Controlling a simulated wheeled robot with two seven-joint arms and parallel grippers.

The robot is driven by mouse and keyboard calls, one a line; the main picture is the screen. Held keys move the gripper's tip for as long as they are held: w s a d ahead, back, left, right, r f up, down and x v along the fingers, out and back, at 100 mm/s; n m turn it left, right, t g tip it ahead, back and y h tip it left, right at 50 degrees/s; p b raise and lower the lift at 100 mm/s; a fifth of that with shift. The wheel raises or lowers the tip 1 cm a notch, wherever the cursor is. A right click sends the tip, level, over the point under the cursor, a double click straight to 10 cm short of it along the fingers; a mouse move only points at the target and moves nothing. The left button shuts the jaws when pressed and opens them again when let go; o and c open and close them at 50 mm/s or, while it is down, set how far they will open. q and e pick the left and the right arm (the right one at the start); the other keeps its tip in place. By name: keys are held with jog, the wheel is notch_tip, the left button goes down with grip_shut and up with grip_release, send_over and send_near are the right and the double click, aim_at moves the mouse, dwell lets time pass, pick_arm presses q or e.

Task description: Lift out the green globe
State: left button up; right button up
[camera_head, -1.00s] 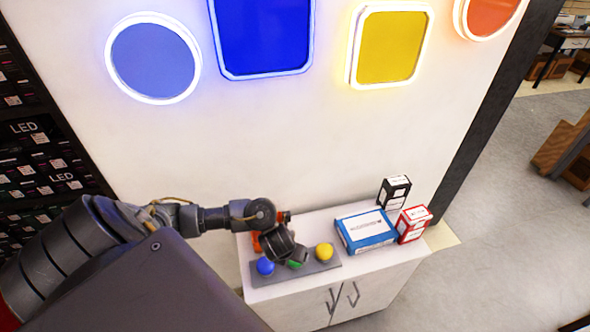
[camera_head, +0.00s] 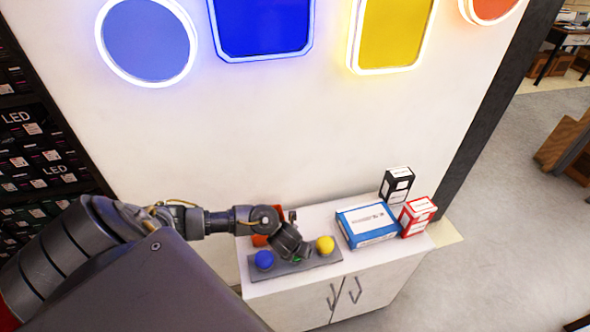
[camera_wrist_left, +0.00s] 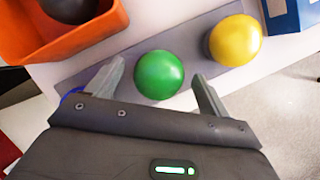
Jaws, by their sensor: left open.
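The green globe (camera_wrist_left: 159,75) sits on a grey strip (camera_wrist_left: 190,48) between the blue and yellow globes. In the left wrist view it lies between the two spread fingers of my left gripper (camera_wrist_left: 157,88), with gaps on both sides. In the head view only a sliver of the green globe (camera_head: 299,258) shows, as my left gripper (camera_head: 297,256) covers most of it. The left gripper is open. The yellow globe (camera_head: 325,245) is to its right and the blue globe (camera_head: 264,260) to its left. My right gripper is out of view.
The strip lies on a white cabinet (camera_head: 350,269). An orange bin (camera_wrist_left: 40,33) holding a dark round thing is behind the strip. A blue-and-white box (camera_head: 367,226), a black box (camera_head: 396,184) and a red box (camera_head: 417,217) stand at right.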

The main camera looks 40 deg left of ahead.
pick_arm(q)
jog(key=shift+x, duration=0.85)
jog(key=shift+r, duration=0.1)
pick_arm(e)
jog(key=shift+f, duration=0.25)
pick_arm(q)
jog(key=shift+c, duration=0.3)
jog(key=c, duration=1)
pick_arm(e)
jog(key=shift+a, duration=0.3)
pick_arm(q)
jog(key=shift+r, duration=0.1)
jog(key=shift+r, duration=0.25)
notch_tip(320, 180, up, 2)
jog(key=shift+w+r+p, duration=0.1)
jog(key=shift+r+p, duration=0.05)
jog(key=shift+p, duration=0.15)
jog(key=s+d+r+p, duration=0.1)
jog(key=s+r+p, duration=0.1)
jog(key=s+r, duration=0.1)
jog(key=s+d+r+p, duration=0.1)
jog(key=s+r+p, duration=0.2)
jog(key=s, duration=0.3)
jog(key=s+d+r+p, duration=0.2)
jog(key=s+r, duration=0.2)
jog(key=shift+s, duration=0.3)
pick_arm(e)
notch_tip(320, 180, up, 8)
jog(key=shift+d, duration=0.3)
